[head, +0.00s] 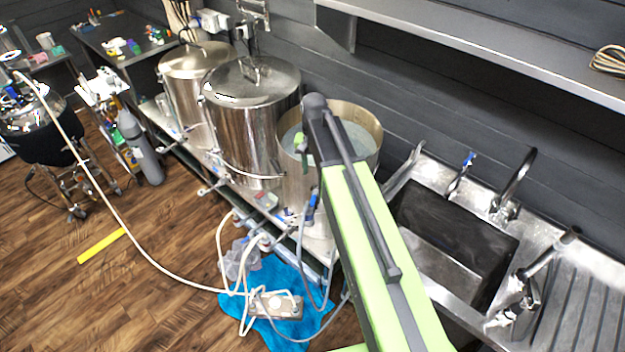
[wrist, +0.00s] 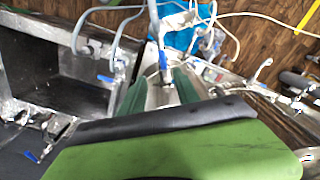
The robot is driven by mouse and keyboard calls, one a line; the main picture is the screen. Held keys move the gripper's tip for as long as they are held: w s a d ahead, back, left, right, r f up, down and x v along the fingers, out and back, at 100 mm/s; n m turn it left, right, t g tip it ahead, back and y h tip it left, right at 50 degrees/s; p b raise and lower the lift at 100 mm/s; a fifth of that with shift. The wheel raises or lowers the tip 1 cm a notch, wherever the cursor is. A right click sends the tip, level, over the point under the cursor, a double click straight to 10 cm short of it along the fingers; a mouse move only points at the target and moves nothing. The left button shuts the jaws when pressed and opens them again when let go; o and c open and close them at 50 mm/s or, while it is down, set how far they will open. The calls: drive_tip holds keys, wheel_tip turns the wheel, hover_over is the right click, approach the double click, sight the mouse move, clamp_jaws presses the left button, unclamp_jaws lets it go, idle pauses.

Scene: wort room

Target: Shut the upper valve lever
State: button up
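A small blue valve lever (head: 312,203) shows at the front of the open steel kettle (head: 368,117), just left of my green arm. In the wrist view a blue lever (wrist: 163,62) on a metal valve stands upright in the picture, just beyond my gripper (wrist: 158,82). Two dark green finger shapes of the gripper are apart there, with no object held between them. Which of the blue levers is the upper one is not clear. In the head view my arm hides most of the gripper.
A steel sink (head: 440,262) with taps lies right of my arm, and a shelf (head: 490,45) runs above. Lidded kettles (head: 250,110) stand to the left. Pale hoses (head: 160,272), a pump (head: 276,304) and a blue cloth (head: 300,325) lie below.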

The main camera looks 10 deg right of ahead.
sight(314, 200)
drive_tip(key=shift+m, duration=0.3)
drive_tip(key=f+b, duration=0.5)
drive_tip(key=b, duration=0.1)
drive_tip(key=w+f+b, duration=0.1)
drive_tip(key=f+b, duration=0.4)
drive_tip(key=f, duration=0.1)
drive_tip(key=f+b, duration=0.5)
drive_tip(key=b, duration=0.1)
drive_tip(key=shift+w+f+b, duration=0.15)
drive_tip(key=shift+f+b, duration=0.15)
drive_tip(key=shift+b, duration=0.05)
drive_tip(key=shift+r, duration=0.1)
clamp_jaws()
drive_tip(key=shift+d, duration=0.15)
idle(0.3)
